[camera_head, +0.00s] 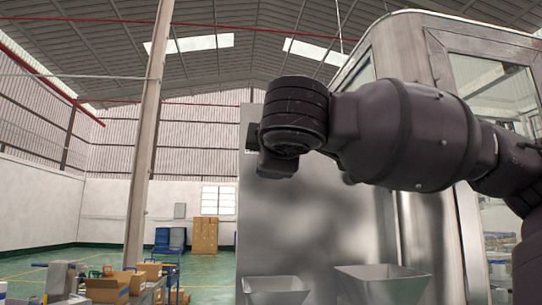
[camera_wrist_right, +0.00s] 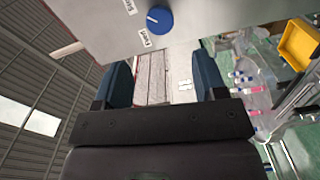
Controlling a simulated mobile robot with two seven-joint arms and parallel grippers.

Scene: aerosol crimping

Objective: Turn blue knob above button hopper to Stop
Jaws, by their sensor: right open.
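The blue knob (camera_wrist_right: 159,20) is on a grey metal panel at the top of the right wrist view, with a small white mark on its left part. One white label (camera_wrist_right: 130,6) lies up and left of it, and another label (camera_wrist_right: 145,38) lies below left; their small rotated text is hard to read. My right gripper (camera_wrist_right: 160,72) is open and empty, its two dark blue fingers apart and below the knob in that view, not touching it. In the head view my right arm crosses in front of the panel, and I cannot see the knob. My left gripper is not in view.
Two metal hoppers (camera_head: 275,287) (camera_head: 383,281) jut from the steel panel (camera_head: 260,215) at the bottom of the head view. A glazed machine housing (camera_head: 490,75) stands at right. A yellow bin (camera_wrist_right: 299,43) and small coloured items show at right in the wrist view.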

